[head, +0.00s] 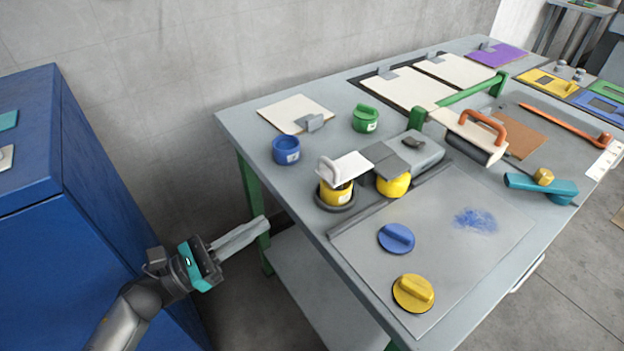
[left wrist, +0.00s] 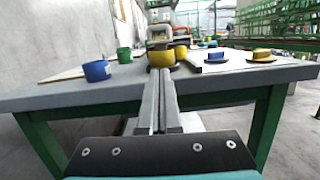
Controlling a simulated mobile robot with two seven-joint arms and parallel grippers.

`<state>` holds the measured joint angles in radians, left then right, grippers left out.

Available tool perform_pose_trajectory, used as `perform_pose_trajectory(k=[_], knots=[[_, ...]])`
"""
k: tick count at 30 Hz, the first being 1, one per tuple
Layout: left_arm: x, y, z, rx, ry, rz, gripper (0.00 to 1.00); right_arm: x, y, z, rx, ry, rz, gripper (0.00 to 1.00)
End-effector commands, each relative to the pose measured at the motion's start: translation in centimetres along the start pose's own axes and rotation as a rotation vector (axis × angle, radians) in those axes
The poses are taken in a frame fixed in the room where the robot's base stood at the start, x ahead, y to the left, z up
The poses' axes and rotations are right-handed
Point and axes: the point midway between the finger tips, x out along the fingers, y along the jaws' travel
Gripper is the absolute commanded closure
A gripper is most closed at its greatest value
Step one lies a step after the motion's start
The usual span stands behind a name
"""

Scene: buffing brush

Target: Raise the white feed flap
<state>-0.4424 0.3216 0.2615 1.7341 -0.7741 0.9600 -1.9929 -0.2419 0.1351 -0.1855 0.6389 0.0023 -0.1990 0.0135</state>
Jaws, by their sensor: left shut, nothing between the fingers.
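The white feed flap (head: 350,166) is a small white plate with an upright loop handle at its left end. It lies roughly level over a yellow cup (head: 334,195) in a dark round holder, next to a grey plate (head: 388,158). My left gripper (head: 264,222) is shut and empty, off the table's left edge, apart from the flap and to its lower left. In the left wrist view the shut fingers (left wrist: 160,72) point toward the table and a yellow cup (left wrist: 161,58); the flap is hard to make out there. My right gripper is not in view.
A blue cabinet (head: 110,220) stands at the left. Bare floor lies between cabinet and table.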

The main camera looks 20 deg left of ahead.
Motion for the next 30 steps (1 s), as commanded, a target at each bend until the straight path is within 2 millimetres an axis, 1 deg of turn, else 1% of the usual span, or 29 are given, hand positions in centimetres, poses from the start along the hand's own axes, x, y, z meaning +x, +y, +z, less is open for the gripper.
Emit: perform_pose_trajectory(k=[4, 8, 11, 15, 21, 24, 30], knots=[[0.3, 0.0, 0.0, -0.002, -0.001, 0.001, 1.00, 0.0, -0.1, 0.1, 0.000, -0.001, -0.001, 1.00], [1.6, 0.0, 0.0, -0.003, -0.003, 0.000, 1.00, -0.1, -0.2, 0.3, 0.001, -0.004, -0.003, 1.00], [3.5, 0.1, 0.1, -0.003, -0.004, 0.000, 1.00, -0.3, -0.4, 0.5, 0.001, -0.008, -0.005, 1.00], [6.6, 0.1, 0.1, -0.002, -0.005, 0.001, 1.00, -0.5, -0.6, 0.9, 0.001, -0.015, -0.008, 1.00], [10.6, 0.1, 0.2, -0.003, -0.004, 0.001, 1.00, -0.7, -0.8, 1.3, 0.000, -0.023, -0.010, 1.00], [11.5, 0.1, 1.6, -0.002, -0.002, 0.001, 1.00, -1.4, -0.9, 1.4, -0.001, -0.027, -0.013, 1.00], [12.8, 0.1, 2.8, -0.004, -0.002, 0.003, 1.00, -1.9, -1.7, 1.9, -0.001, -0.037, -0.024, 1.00]])
